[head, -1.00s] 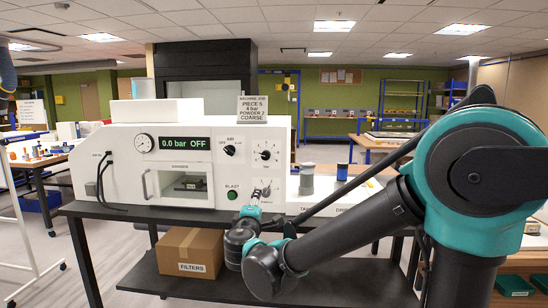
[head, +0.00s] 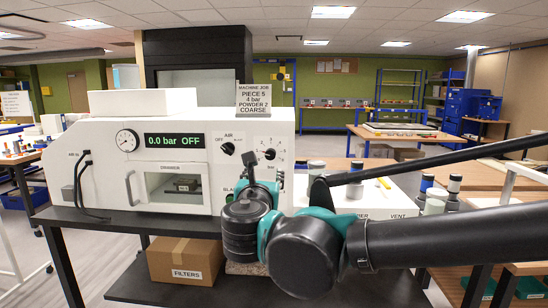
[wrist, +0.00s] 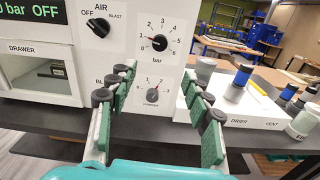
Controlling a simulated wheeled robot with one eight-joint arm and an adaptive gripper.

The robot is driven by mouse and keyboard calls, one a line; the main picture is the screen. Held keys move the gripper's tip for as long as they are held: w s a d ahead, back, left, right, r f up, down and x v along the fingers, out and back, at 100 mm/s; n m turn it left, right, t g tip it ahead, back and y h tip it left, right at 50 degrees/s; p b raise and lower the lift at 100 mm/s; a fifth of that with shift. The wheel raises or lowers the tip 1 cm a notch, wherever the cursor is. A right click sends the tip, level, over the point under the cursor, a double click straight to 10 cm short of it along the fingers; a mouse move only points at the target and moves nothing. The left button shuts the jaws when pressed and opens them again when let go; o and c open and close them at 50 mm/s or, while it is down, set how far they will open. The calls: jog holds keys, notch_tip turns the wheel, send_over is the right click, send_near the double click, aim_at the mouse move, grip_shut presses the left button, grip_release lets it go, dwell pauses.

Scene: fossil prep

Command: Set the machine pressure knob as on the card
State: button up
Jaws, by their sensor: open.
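The white machine's pressure knob (wrist: 160,43) is black, on a numbered dial marked bar. Its red mark points left, toward the low numbers; I cannot read it exactly. It also shows in the head view (head: 270,154). The card (head: 263,100) on top reads piece 5, 4 bar, powder 2, coarse. The display (head: 174,141) reads 0.0 bar OFF. My gripper (wrist: 158,80) is open and empty, its green-padded fingers spread in front of the panel below the pressure knob. The powder knob (wrist: 153,95) shows between the fingers. In the head view my wrist hides the panel's lower right.
The air knob (wrist: 96,28) is left of the pressure knob, turned to OFF. The drawer door (head: 172,187) is shut. Jars, one of them blue-banded (wrist: 238,82), stand on the drier and vent ledge at the right. A filters box (head: 184,260) sits on the lower shelf.

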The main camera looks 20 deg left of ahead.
aim_at(270, 156)
jog(key=x, duration=1.6)
jog(key=shift+w+a, duration=0.1)
jog(key=shift+a, duration=0.05)
grip_shut()
